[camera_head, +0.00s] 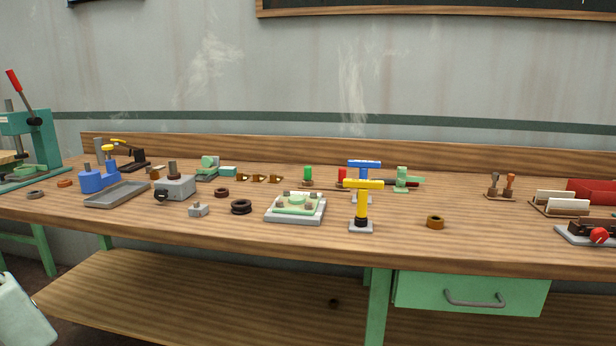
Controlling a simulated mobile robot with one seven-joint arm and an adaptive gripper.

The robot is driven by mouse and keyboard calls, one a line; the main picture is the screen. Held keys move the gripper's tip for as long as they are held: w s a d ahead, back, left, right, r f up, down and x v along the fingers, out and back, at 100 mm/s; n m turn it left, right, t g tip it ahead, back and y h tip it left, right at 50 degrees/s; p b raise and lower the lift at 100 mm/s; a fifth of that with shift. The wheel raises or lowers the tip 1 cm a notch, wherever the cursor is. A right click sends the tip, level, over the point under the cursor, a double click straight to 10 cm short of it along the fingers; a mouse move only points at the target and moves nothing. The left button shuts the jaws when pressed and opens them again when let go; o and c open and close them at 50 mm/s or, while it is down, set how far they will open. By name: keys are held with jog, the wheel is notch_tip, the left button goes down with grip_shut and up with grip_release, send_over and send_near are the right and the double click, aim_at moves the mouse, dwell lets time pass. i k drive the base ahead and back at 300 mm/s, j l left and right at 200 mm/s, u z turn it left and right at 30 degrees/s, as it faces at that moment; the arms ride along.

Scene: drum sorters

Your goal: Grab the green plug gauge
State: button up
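A short upright bright green cylinder (308,173) stands on a small dark base toward the back middle of the bench. It looks like the green plug gauge, though it is small in the view. A similar red piece (343,175) stands to its right, partly hidden by a yellow T-handled tool (363,200). A paler green fixture (402,177) is farther right. My gripper is not in view.
A blue T-handled tool (364,164) stands behind the yellow one. A grey block with a green top (296,208) lies in front of the green cylinder. Brass pieces (258,178) lie to its left.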

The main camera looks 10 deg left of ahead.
aim_at(307, 169)
jog(key=i+l, duration=0.2)
jog(key=l, duration=0.15)
jog(key=i+l, duration=0.2)
jog(key=l, duration=0.15)
jog(key=i+l, duration=0.2)
jog(key=l, duration=0.15)
jog(key=i+l+u, duration=0.15)
jog(key=u, duration=0.35)
jog(key=l+u, duration=0.5)
jog(key=i+u, duration=0.1)
jog(key=u, duration=0.4)
jog(key=i+l, duration=0.75)
jog(key=i, duration=0.1)
